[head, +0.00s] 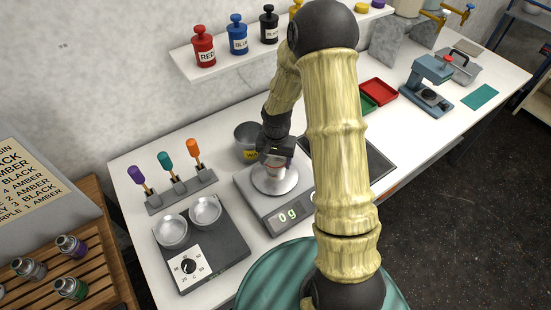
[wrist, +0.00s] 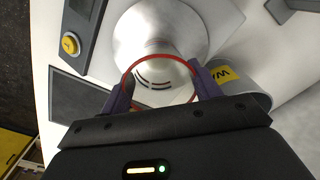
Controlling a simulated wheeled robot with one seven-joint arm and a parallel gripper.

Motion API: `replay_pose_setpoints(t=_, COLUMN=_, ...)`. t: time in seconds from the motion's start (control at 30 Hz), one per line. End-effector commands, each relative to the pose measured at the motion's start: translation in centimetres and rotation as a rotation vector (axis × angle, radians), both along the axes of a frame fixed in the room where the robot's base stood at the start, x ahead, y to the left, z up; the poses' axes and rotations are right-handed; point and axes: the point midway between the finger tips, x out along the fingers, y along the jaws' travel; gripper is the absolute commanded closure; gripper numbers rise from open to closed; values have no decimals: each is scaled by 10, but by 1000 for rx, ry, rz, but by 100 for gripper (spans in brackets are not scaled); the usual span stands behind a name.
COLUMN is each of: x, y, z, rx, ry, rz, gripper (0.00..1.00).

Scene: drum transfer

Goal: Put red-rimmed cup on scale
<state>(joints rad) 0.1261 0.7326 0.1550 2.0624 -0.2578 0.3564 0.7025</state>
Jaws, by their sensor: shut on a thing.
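The red-rimmed cup (wrist: 157,72) is between the two purple fingers of my gripper (wrist: 163,88) in the wrist view, which are shut on it. Its red rim shows as a ring, and the scale's round silver pan (wrist: 190,30) lies behind it. In the head view my gripper (head: 275,160) is over the scale (head: 280,214), and a little of the cup (head: 276,172) shows under the fingers, above or on the pan (head: 288,187). I cannot tell whether the cup touches the pan. The scale display reads 0 g.
A grey bin with a yellow label (head: 246,141) stands close behind the scale. A two-plate heater (head: 199,245) is at the left, with a rack of colored-handled tools (head: 181,190) behind it. A dark plate (head: 375,163) is to the right, partly behind my arm.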

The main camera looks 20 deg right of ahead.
Motion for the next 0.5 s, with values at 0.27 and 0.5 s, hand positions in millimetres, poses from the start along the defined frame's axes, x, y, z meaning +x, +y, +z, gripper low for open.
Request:
replay_pose_setpoints(t=0.27, x=0, y=1, z=-2, rx=0, ry=0, rz=2, gripper=26)
replay_pose_setpoints(t=0.5, x=0, y=0, z=-2, rx=0, ry=0, rz=0, gripper=16)
